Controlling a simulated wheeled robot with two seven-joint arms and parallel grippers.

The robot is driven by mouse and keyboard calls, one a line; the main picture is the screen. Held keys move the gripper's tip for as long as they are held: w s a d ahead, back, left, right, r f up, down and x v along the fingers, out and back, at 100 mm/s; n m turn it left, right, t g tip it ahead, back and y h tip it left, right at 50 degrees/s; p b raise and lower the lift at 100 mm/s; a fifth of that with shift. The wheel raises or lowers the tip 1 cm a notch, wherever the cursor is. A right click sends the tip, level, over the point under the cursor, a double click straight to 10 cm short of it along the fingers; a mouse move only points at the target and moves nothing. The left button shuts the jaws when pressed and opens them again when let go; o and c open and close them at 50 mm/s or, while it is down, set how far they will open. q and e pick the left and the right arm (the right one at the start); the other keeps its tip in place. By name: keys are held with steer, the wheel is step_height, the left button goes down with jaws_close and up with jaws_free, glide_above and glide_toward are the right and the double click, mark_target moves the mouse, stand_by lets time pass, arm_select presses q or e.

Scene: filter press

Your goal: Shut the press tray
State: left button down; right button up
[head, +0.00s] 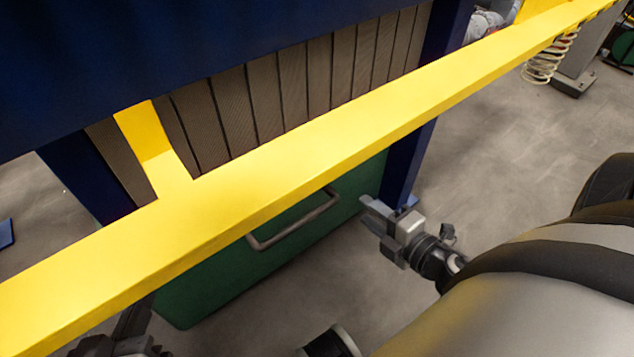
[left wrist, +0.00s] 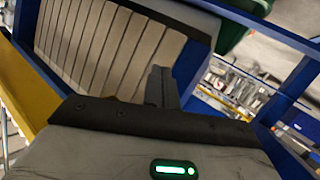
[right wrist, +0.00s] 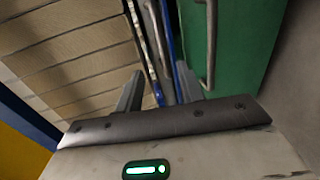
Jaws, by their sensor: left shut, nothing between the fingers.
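The green press tray (head: 348,208) sits low under the press, behind the yellow beam, with a grey bar handle (head: 295,222) on its front. The beam hides its upper left part. My right gripper (head: 370,212) is open and empty, to the right of the handle and apart from it in the head view. The right wrist view shows the green front (right wrist: 240,45) and handle (right wrist: 211,45) just beyond the fingers. My left gripper (left wrist: 162,85) is shut and empty, its fingers together before the press plates. In the head view it is mostly hidden behind the beam at bottom left.
A long yellow beam (head: 260,175) crosses in front of the press. Brown filter plates (head: 290,85) stand between blue frame posts (head: 410,165). A coiled spring (head: 545,65) and grey stand (head: 575,75) are at the upper right. The floor (head: 480,145) right of the press is clear.

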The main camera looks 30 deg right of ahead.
mark_target(325, 180)
steer(key=b+x, duration=0.1)
steer(key=x, duration=1.5)
steer(key=shift+a+f, duration=0.1)
steer(key=shift+f, duration=0.05)
jaws_close()
steer(key=shift+w, duration=0.1)
